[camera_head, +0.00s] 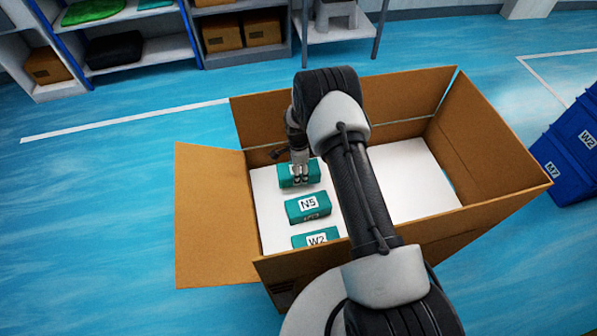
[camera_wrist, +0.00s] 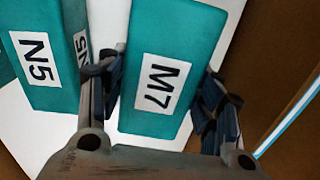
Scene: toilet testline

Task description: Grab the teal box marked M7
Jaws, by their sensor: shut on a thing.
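The teal box marked M7 (camera_wrist: 168,60) is between the two fingers of my gripper (camera_wrist: 160,95) in the wrist view. Its white M7 label faces the camera. My gripper is shut on it, one finger along each side. In the head view, my gripper (camera_head: 300,180) reaches down into the open cardboard box, and the teal box (camera_head: 288,175) under it is partly covered by the fingers, its label hidden there. I cannot tell whether the box touches the white floor below.
A teal box marked N5 (camera_head: 308,207) lies close beside, and one marked W2 (camera_head: 315,239) lies nearer. The cardboard box (camera_head: 490,215) has raised walls and an open flap (camera_head: 213,215) at left. Its white right side is empty where visible. Blue crates (camera_head: 570,150) stand right; shelves stand behind.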

